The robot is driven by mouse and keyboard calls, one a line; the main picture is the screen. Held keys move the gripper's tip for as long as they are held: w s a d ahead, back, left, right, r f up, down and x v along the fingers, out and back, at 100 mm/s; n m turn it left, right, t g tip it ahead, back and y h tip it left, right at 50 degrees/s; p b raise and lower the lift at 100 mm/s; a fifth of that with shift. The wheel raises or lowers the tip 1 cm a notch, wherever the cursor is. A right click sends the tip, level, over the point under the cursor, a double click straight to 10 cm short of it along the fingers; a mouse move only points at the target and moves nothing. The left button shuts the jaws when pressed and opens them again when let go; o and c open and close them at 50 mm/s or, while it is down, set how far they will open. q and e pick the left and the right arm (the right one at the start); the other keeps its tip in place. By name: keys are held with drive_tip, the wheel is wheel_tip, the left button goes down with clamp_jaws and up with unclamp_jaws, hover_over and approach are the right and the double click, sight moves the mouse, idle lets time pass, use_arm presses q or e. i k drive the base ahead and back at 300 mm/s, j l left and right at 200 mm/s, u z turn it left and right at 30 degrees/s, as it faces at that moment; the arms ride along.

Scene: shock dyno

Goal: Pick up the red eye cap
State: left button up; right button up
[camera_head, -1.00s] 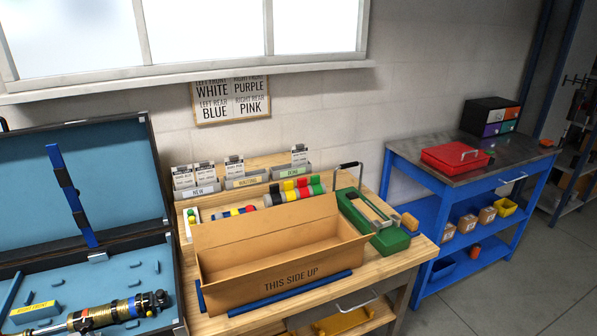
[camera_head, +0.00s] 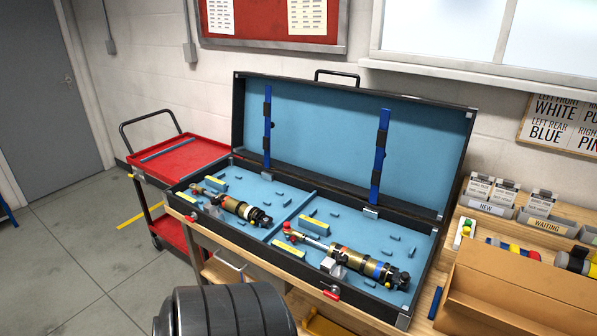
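No piece is clearly a loose red eye cap. Small red parts show at the left end of the front shock absorber (camera_head: 345,258) and of the rear shock absorber (camera_head: 232,206), both lying in the open blue-lined case (camera_head: 468,155). I cannot tell whether either red part is a cap. A small white tray (camera_head: 458,240) stands right of the case and holds small coloured pieces, too small to tell apart. Neither gripper is in view.
A red cart (camera_head: 205,152) stands left of the workbench. A cardboard box (camera_head: 520,290) sits on the bench at the right, with label bins (camera_head: 490,208) behind it. Floor at left is clear.

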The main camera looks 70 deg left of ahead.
sight(286, 226)
drive_tip(key=u, duration=2.3)
drive_tip(key=i+j+z, duration=0.2)
drive_tip(key=j, duration=0.15)
